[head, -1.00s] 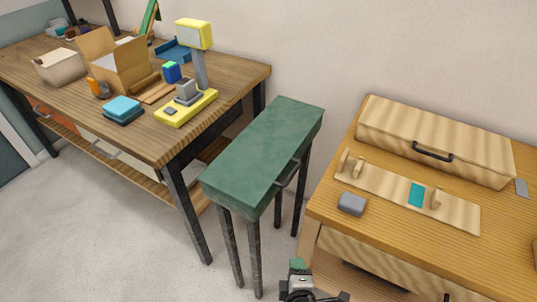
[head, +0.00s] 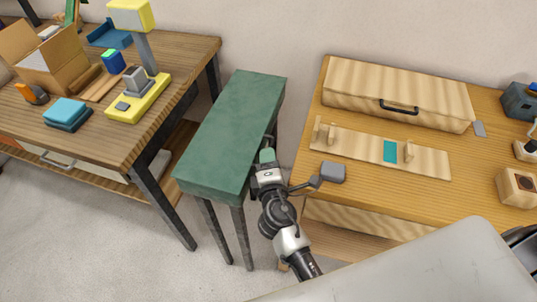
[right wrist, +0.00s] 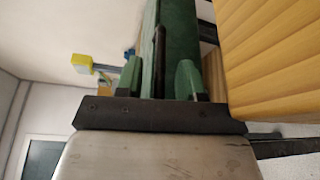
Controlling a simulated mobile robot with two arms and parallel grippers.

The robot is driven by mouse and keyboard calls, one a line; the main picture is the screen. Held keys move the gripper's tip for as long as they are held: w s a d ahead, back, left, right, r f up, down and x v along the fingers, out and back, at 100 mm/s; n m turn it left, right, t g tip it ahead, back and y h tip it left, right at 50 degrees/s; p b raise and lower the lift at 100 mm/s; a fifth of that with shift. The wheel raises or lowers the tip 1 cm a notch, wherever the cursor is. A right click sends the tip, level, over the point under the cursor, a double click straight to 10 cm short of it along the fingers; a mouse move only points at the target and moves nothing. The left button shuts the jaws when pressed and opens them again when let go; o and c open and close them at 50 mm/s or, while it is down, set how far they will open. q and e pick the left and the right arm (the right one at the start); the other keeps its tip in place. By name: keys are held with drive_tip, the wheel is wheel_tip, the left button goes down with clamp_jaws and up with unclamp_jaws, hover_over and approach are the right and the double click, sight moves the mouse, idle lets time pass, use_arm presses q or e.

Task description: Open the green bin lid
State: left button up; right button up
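The green bin (head: 230,125) is a long narrow box on dark legs, standing between the two tables, with its lid down. It also fills the upper middle of the right wrist view (right wrist: 179,30). Its dark bar handle (right wrist: 159,55) is on the side facing the right table; in the head view my gripper partly hides it. My right gripper (head: 267,156) is at that side. In the right wrist view its green fingers (right wrist: 160,80) are apart, with the handle between them and gaps showing on both sides. My left gripper is out of view.
The right wooden table (head: 310,185) stands close beside my right gripper, with a grey block (head: 333,172) near its edge. A wooden case (head: 398,93) lies farther back on it. The left table (head: 100,150) holds a yellow device (head: 140,97) and boxes. Floor is free in front.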

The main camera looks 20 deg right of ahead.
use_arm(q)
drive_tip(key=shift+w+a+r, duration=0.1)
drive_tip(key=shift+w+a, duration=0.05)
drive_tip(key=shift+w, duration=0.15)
use_arm(e)
drive_tip(key=shift+w+d, duration=0.15)
drive_tip(key=shift+w, duration=0.45)
clamp_jaws()
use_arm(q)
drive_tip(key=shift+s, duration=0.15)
